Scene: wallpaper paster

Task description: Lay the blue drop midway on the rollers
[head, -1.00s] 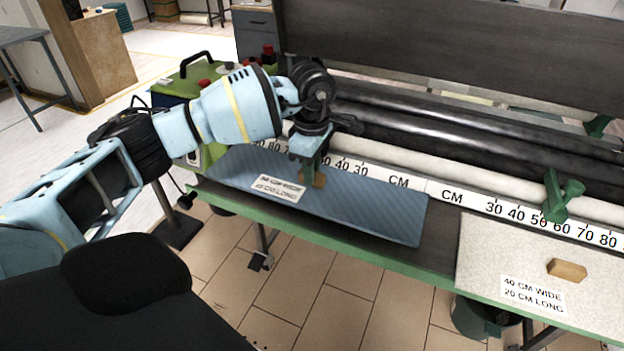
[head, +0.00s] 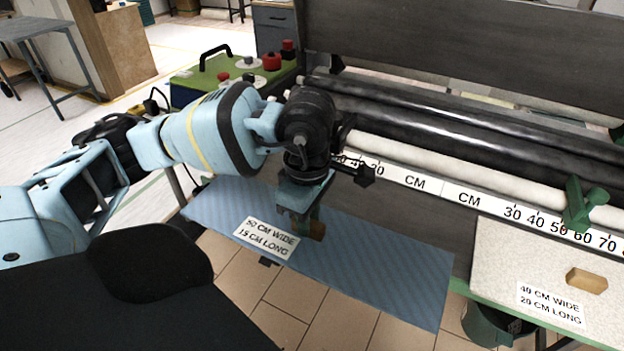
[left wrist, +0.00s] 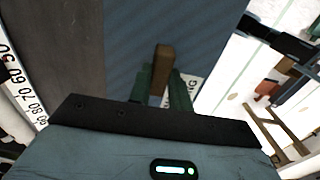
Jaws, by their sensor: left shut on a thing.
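The blue drop (head: 385,268) is a flat blue sheet with a label reading 50 cm wide, 15 cm long, and a wooden grip block (head: 318,231). My left gripper (head: 306,224) is shut on that block, and the sheet hangs above the floor at the bench's front edge. The left wrist view shows the block (left wrist: 162,68) between the fingers and the blue sheet (left wrist: 140,35) around it. The rollers, dark ones (head: 450,128) and a pale one (head: 440,159), lie behind the gripper, apart from the sheet. My right gripper is out of view.
A white ruler strip (head: 442,190) runs along the pale roller, with a green clamp (head: 580,207) at right. A speckled pale sheet (head: 500,250) with its own block (head: 587,280) lies on the bench at right. A green control box (head: 220,72) stands at back left.

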